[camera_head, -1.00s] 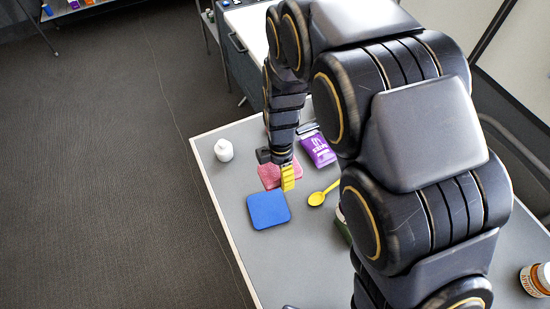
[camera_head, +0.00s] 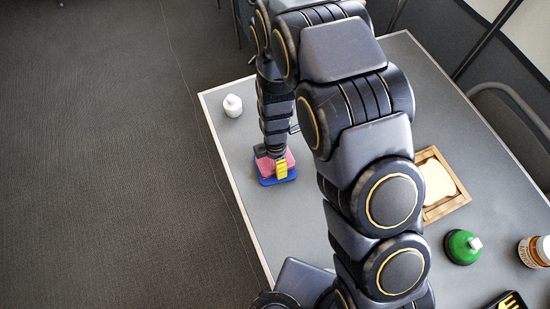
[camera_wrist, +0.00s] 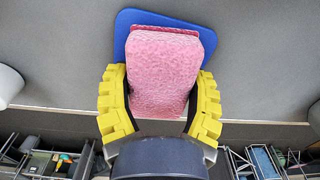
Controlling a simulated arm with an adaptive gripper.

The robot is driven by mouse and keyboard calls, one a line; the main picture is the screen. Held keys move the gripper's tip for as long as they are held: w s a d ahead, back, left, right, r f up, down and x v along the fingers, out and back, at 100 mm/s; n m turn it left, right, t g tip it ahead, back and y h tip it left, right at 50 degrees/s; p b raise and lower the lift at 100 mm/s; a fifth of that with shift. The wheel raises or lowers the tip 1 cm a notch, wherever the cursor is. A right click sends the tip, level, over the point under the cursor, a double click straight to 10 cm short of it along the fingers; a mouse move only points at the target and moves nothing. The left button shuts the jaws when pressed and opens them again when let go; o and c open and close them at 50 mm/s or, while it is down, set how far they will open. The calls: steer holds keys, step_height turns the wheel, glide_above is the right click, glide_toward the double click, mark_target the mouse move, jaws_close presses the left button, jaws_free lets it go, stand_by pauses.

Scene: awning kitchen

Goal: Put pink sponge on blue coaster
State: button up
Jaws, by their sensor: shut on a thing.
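The pink sponge (camera_wrist: 165,70) is between the yellow fingers of my gripper (camera_wrist: 160,105) in the wrist view, and the gripper is shut on it. The blue coaster (camera_wrist: 128,28) shows behind the sponge, with its edge visible around the sponge's far end and sides. In the head view, the pink sponge (camera_head: 290,158) appears over the blue coaster (camera_head: 290,178), with my gripper (camera_head: 281,171) at it. Whether the sponge touches the coaster or is held just above it, I cannot tell. My arm hides part of both.
A white bottle (camera_head: 232,105) stands near the table's left corner. A wooden tray with a bread slice (camera_head: 437,182), a green-topped item (camera_head: 461,247) and a jar (camera_head: 535,251) are to the right. The table's left edge is close to the coaster.

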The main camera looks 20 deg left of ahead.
steer(key=shift+f, duration=0.25)
steer(key=o, duration=0.9)
steer(key=shift+o, duration=0.2)
